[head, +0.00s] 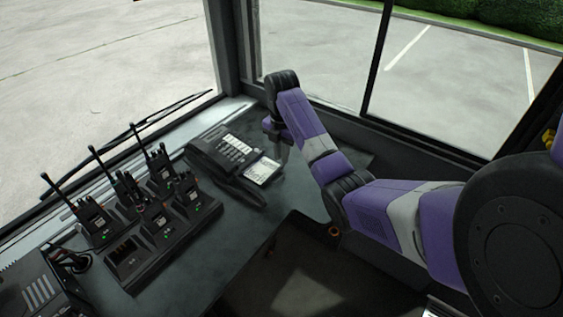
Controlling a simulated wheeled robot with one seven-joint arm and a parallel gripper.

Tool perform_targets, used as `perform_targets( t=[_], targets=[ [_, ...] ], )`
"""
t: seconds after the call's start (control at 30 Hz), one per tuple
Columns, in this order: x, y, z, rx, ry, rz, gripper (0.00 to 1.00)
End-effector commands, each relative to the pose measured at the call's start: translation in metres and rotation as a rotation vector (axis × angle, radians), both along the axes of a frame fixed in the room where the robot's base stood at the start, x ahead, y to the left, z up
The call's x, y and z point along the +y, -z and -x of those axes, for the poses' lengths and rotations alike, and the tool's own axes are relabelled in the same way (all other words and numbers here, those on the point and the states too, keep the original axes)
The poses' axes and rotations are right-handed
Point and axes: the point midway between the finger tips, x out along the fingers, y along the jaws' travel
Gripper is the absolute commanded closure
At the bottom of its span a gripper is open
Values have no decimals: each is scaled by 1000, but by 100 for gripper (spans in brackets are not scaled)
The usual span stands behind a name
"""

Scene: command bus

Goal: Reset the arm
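My purple, grey and black arm (390,213) reaches in from the right side of the head view. It extends left over the grey desk, bends, and rises to a black joint near the window corner. My gripper (283,152) points down from the arm's end, just right of the desk phone. It is small and partly hidden by the arm's end links, so its fingers cannot be made out. No object can be seen in it.
A black desk phone (228,152) sits left of my gripper. A charging dock (150,250) holds several walkie-talkies with antennas upright, and one front slot is empty. Windows (320,60) border the desk at the back. A dark opening (290,270) lies below the desk edge.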

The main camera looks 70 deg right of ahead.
Motion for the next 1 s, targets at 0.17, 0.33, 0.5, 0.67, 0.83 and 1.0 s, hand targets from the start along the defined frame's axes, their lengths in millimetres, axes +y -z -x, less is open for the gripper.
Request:
perform_targets(
  t=[0.17,0.33,0.5,0.67,0.83,1.0],
  targets=[
    [0,-1,0,0,0,0,84],
    [0,-1,0,0,0,0,84],
    [0,-1,0,0,0,0,84],
    [0,-1,0,-1,25,1,84],
    [-23,-7,-26,-116,217,87,84],
    [-57,-39,-70,-406,489,214,84]
  ],
)
